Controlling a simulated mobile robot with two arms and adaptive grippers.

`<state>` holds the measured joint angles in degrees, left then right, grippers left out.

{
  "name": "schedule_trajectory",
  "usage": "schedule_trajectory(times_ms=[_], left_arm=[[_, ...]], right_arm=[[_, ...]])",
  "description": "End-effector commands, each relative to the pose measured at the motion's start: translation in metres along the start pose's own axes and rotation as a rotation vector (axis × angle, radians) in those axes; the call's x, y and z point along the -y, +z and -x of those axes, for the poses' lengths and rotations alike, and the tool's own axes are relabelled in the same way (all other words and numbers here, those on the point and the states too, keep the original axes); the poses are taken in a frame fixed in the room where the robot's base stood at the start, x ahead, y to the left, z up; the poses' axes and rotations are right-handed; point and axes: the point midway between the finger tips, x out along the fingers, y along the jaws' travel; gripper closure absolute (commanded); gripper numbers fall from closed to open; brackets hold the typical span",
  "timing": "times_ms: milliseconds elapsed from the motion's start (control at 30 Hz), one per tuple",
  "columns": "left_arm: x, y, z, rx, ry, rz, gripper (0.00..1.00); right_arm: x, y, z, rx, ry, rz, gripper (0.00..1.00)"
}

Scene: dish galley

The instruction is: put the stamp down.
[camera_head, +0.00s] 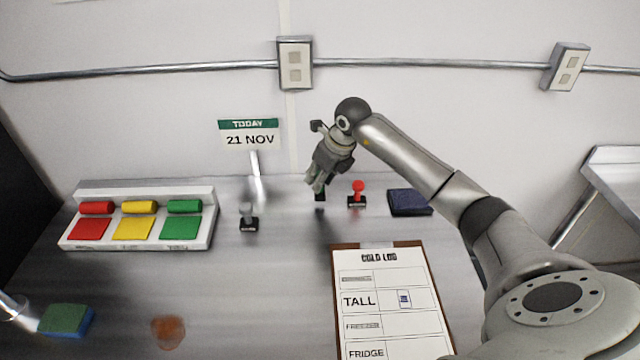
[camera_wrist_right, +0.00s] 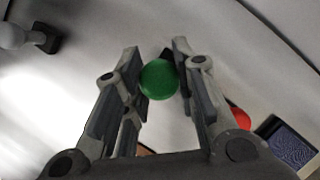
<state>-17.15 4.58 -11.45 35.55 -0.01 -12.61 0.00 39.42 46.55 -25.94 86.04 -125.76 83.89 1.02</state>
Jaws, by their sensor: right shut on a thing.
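My right gripper (camera_head: 314,187) is shut on a stamp with a round green knob (camera_wrist_right: 159,79), pointing down over the back of the steel counter. The stamp's dark base (camera_head: 320,199) shows just under the fingers in the head view; I cannot tell whether it touches the counter. A red-handled stamp (camera_head: 357,191) stands upright close to the right of it. A grey-handled stamp (camera_head: 248,218) stands to the left. My left gripper is not in view.
A dark blue pad (camera_head: 410,202) lies right of the red stamp. A clipboard (camera_head: 339,318) with a log sheet lies in front. A white tray (camera_head: 208,232) with coloured blocks, a sponge (camera_head: 66,320) and an orange spot (camera_head: 168,332) are left. The middle counter is clear.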

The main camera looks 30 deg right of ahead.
Motion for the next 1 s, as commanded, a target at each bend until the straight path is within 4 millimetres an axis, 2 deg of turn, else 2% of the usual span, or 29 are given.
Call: schedule_trajectory(times_ms=[200,300,633,667,800,1000], left_arm=[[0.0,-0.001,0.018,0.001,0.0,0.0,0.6],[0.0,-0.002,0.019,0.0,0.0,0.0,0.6],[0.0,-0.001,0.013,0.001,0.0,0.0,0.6],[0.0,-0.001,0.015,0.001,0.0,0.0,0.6],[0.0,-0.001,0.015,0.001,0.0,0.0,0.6],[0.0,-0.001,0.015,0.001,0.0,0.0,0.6]], right_arm=[[0.001,-0.008,-0.023,-0.005,0.004,-0.003,0.89],[0.002,-0.011,-0.032,-0.001,0.001,-0.001,0.89],[0.002,-0.013,-0.037,-0.001,0.0,0.0,0.89],[0.002,-0.013,-0.036,-0.001,0.0,0.0,0.7],[0.002,-0.013,-0.035,-0.001,0.001,0.0,0.52],[0.002,-0.012,-0.035,-0.001,0.001,0.0,0.52]])
